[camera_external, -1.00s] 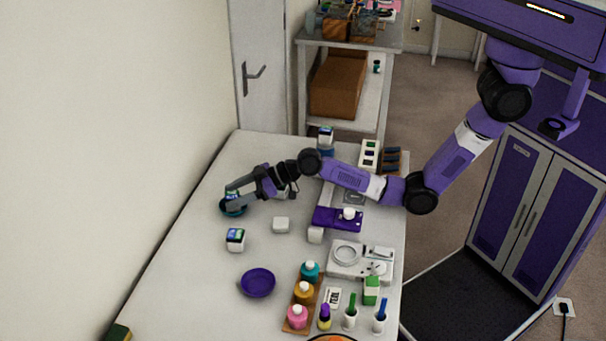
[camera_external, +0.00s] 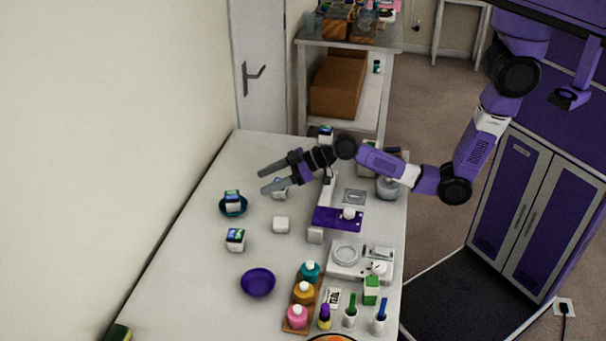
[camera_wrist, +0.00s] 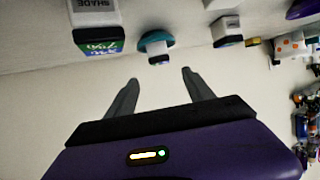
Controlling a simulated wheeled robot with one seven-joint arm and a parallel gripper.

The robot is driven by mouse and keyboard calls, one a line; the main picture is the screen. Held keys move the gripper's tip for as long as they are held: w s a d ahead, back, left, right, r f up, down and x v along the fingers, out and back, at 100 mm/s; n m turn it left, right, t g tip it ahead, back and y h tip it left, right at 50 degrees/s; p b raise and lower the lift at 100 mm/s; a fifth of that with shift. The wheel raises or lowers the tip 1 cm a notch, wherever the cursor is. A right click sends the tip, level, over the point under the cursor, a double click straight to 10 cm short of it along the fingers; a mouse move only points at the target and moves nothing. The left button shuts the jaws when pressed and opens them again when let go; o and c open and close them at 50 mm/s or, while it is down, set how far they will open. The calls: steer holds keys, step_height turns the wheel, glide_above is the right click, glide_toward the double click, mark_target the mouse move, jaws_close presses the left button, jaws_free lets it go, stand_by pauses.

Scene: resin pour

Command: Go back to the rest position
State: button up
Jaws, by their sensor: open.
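My gripper (camera_external: 263,181) is open and empty above the back left part of the table (camera_external: 190,262), with its two fingers pointing left. In the wrist view my gripper (camera_wrist: 158,76) shows both fingers spread apart with nothing between them. A small box with a screen-like label (camera_external: 233,197) sits in a teal dish (camera_external: 234,212), apart from the fingers. A similar labelled box (camera_external: 235,239) stands in front of it on the bare table.
A white block (camera_external: 281,224), a purple bowl (camera_external: 257,283), a purple-plated stand (camera_external: 336,220) and several bottles in a wooden rack (camera_external: 304,294) stand on the table. A shelf (camera_external: 350,44) stands behind. The table's left side is mostly clear.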

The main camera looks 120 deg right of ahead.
stand_by(0.4)
step_height(320, 180, up, 6)
steer(key=s+f+m+t+h, duration=0.1)
steer(key=s+m+h, duration=0.1)
steer(key=h, duration=0.1)
steer(key=s+a, duration=0.2)
steer(key=a, duration=0.2)
steer(key=s+a+t, duration=0.1)
steer(key=s+a, duration=0.2)
steer(key=a, duration=0.1)
steer(key=s+a+f+t, duration=0.1)
steer(key=s+a, duration=0.2)
steer(key=a, duration=0.2)
steer(key=shift+s+b, duration=0.15)
steer(key=shift+b, duration=0.25)
steer(key=s+a+f+n+y+b, duration=0.1)
steer(key=s+a+n+y, duration=0.5)
steer(key=s+a, duration=1.7)
steer(key=shift+s+a+f+g+y+b, duration=0.2)
steer(key=shift+f+g+y+b, duration=0.2)
steer(key=shift+y, duration=0.6)
